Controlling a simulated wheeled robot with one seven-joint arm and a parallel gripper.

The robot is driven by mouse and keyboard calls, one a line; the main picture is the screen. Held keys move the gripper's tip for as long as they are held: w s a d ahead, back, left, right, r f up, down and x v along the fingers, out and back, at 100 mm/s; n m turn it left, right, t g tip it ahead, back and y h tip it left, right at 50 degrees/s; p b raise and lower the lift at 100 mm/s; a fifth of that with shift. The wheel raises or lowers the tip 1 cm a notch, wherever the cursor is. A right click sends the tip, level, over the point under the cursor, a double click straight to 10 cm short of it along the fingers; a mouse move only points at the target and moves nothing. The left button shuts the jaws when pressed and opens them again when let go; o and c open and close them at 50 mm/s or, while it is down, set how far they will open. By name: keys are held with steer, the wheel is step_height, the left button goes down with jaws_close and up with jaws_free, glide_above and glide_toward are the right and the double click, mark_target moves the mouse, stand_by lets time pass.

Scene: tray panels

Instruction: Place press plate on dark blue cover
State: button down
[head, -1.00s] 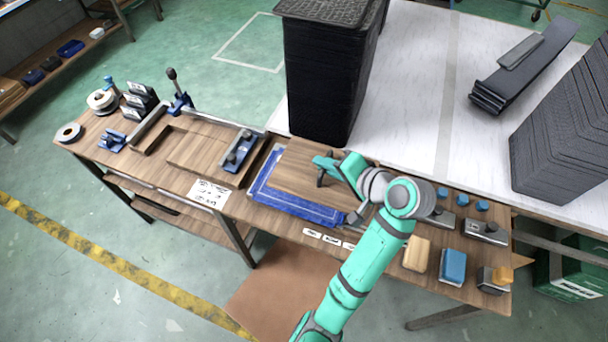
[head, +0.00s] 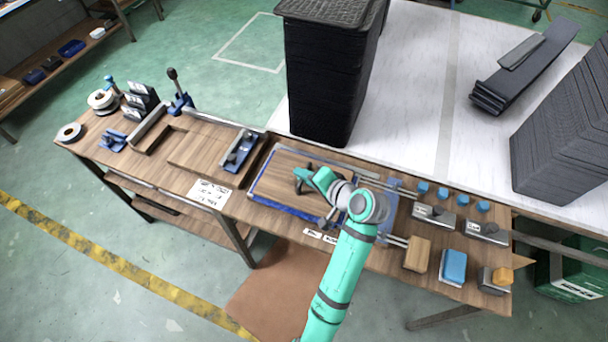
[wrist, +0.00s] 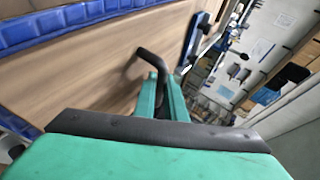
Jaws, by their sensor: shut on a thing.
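The press plate is a wooden board (head: 275,190) with a dark bent handle (head: 299,186). It lies over most of the dark blue cover (head: 288,210), whose blue edging shows along the front and at the right. My green gripper (head: 306,179) is shut on the handle. In the wrist view the board (wrist: 85,72) fills the left, and the handle (wrist: 153,60) rises between my fingers (wrist: 160,88). Blue ribbed edging (wrist: 85,14) runs past the board's edge. I cannot tell whether the board touches the cover or is slightly above it.
A tall stack of black trays (head: 325,85) stands just behind. Blue knobs (head: 442,192), metal blocks (head: 434,216), a wooden block (head: 417,254) and a blue block (head: 453,265) sit to the right. A blue-based metal fixture (head: 239,150) is close on the left.

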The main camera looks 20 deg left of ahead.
steer(key=c, duration=1.8)
jaws_free()
steer(key=shift+f, duration=0.1)
steer(key=v, duration=1.2)
